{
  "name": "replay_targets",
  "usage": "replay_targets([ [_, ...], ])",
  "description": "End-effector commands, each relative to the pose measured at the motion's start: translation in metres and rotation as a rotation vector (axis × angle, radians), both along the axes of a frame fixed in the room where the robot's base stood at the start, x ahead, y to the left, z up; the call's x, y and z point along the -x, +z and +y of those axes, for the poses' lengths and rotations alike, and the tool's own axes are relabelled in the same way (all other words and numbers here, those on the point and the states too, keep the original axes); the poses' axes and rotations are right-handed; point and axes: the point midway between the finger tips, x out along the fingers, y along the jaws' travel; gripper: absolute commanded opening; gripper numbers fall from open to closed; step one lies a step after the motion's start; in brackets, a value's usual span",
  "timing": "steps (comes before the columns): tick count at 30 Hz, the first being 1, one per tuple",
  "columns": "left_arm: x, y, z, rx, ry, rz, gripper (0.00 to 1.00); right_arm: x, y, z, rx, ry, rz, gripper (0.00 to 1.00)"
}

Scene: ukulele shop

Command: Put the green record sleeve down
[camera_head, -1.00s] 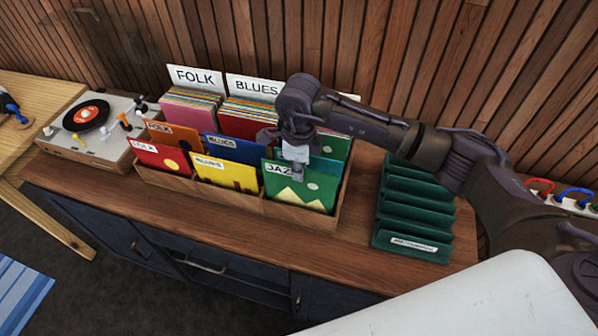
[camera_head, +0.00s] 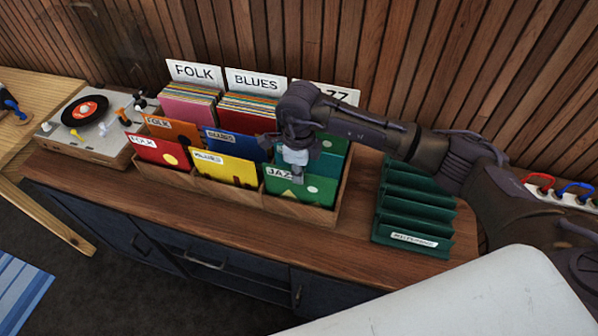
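The green record sleeve (camera_head: 318,190) with a white JAZZ label stands upright in the front right compartment of the wooden record bin (camera_head: 340,202). Its lower part is hidden behind the bin's front wall. My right gripper (camera_head: 297,172) is at the sleeve's top edge, near the label, and appears shut on it. The gripper covers part of the label. Another green sleeve (camera_head: 330,145) stands just behind, partly hidden by my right arm. My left gripper is not in view.
Yellow (camera_head: 225,168), red (camera_head: 158,149), orange and blue sleeves fill the neighbouring compartments. A green slotted rack (camera_head: 412,222) stands to the right, with bare cabinet top between it and the bin. A record player (camera_head: 95,125) is at the left.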

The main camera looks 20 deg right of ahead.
Motion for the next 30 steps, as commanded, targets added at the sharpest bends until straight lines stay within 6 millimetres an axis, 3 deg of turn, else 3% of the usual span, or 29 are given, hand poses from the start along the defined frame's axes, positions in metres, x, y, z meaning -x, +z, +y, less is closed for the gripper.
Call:
replay_targets([
  [1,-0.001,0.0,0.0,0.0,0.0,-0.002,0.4,0.0,0.0,0.0,0.0,0.0,0.0,0.2],
  [3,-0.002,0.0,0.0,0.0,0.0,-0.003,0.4,0.0,0.0,0.0,0.0,0.0,0.0,0.31],
  [13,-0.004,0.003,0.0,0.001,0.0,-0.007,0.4,0.0,0.003,0.0,0.0,0.0,0.0,0.31],
  [18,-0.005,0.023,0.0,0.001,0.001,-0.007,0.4,0.0,0.02,0.0,-0.001,-0.001,0.001,0.31],
  [19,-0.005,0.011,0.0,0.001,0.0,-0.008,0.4,-0.001,0.019,0.0,-0.001,0.0,-0.003,0.31],
  [30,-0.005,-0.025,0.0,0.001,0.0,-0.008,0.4,-0.001,0.099,0.0,-0.001,0.001,-0.006,0.31],
])
